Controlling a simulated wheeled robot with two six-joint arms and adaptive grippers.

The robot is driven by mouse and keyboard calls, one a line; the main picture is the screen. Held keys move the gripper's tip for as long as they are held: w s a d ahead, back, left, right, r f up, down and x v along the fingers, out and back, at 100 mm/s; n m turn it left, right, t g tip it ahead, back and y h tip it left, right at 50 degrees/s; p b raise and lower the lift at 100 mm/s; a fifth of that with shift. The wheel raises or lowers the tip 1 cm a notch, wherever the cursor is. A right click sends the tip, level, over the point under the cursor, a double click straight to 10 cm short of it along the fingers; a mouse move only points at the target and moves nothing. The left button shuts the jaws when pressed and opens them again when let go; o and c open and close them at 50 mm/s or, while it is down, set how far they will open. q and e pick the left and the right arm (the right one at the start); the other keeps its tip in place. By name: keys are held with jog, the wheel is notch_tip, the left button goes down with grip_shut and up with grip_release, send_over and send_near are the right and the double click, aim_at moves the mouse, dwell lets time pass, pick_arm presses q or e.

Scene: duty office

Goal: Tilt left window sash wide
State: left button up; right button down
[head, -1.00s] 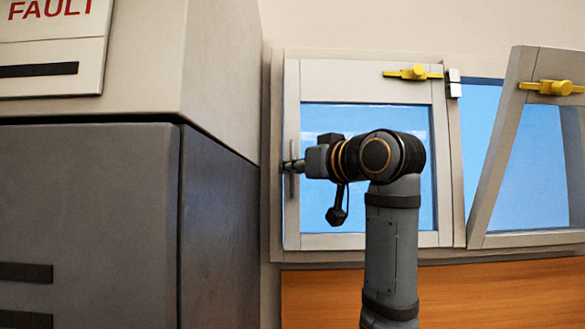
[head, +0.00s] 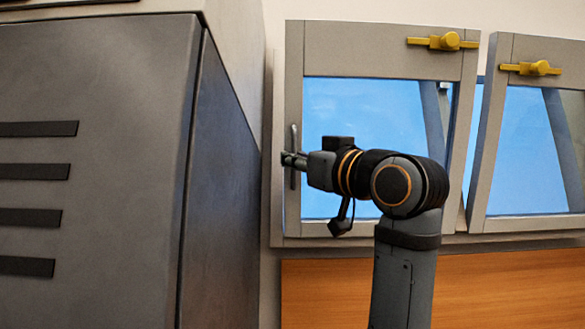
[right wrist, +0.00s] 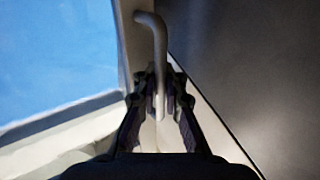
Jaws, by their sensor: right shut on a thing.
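The left window sash (head: 380,48) is tilted, its top leaning inward toward me and its bottom edge at the frame. A yellow latch (head: 443,41) sits on its top rail. The upright grey handle (head: 294,150) is on the sash's left stile. My right gripper (head: 288,160) is at the handle, and its arm crosses in front of the glass. In the right wrist view the right gripper (right wrist: 160,98) is shut on the handle (right wrist: 153,48), between its two dark fingers. My left gripper is not in view.
The right sash (head: 490,130) beside it is also tilted inward, with its own yellow latch (head: 531,68). A large grey cabinet (head: 90,160) stands close on the left, near the handle side. A wooden panel (head: 325,292) lies below the window.

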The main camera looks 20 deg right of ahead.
jog(key=shift+r, duration=0.1)
jog(key=c, duration=1.7)
grip_release()
jog(key=shift+c, duration=0.2)
jog(key=shift+d, duration=0.1)
jog(key=shift+s, duration=0.15)
jog(key=v, duration=1.1)
jog(key=shift+s+d+f, duration=0.1)
jog(key=shift+s+f, duration=0.1)
jog(key=shift+s, duration=0.15)
